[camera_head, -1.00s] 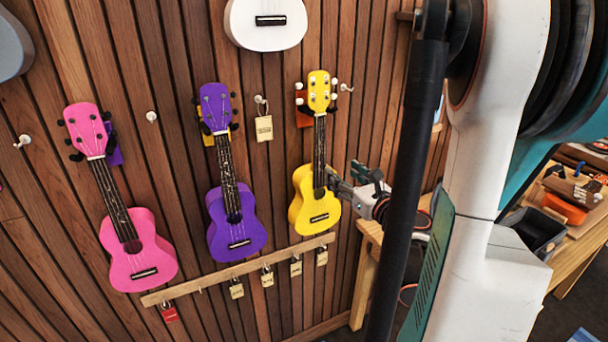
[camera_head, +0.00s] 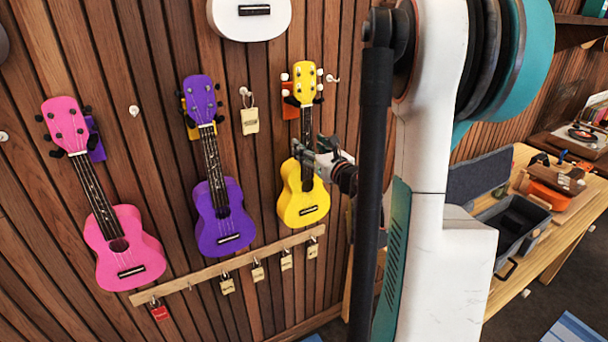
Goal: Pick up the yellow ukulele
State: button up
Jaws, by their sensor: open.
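The yellow ukulele (camera_head: 304,200) hangs upright on the slatted wooden wall, its head on an orange holder and its lower body just above a wooden rail. My gripper (camera_head: 304,155) is at its right side, at the height where the neck meets the body. The gripper is open, with its fingers at the neck and partly covering it. I cannot tell whether they touch it. My arm reaches in from the right and hides the wall beyond the gripper.
A purple ukulele (camera_head: 222,210) and a pink ukulele (camera_head: 126,250) hang to the left, and a white ukulele (camera_head: 250,20) hangs above. The rail (camera_head: 232,266) with several tagged padlocks runs below. A wooden table (camera_head: 535,240) with an open case (camera_head: 515,222) stands at the right.

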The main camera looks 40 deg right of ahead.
jog(key=shift+x, duration=1.1)
grip_shut()
